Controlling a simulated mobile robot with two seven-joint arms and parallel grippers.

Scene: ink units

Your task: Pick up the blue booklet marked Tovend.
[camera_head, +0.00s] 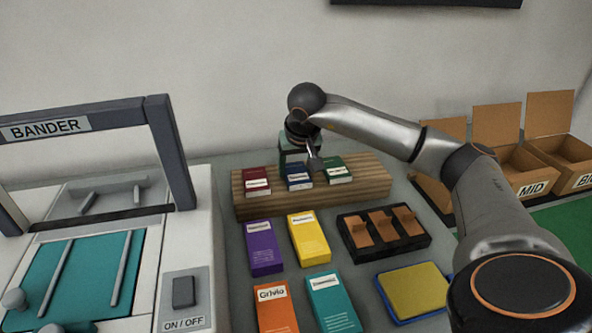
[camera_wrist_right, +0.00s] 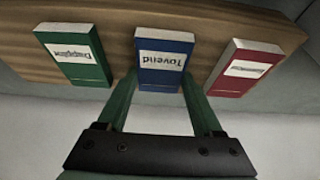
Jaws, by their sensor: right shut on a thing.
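The blue booklet (camera_head: 299,182) stands in the wooden rack, between a crimson booklet (camera_head: 257,183) and a green one (camera_head: 337,171). In the right wrist view the blue booklet (camera_wrist_right: 162,62) shows its white label reading Tovend, upside down. My right gripper (camera_head: 298,163) reaches it from behind and above. Its green fingers are shut on the booklet's two sides, as the right wrist view also shows. The booklet is still level with its neighbours at the rack. My left gripper is not in view.
The wooden rack (camera_head: 375,184) lies along the back. In front are purple (camera_head: 264,252), yellow (camera_head: 309,241), orange and teal booklets, a black tray (camera_head: 358,252) and a yellow pad (camera_head: 413,289). The bander (camera_head: 150,120) stands left, open cardboard boxes (camera_head: 560,150) right.

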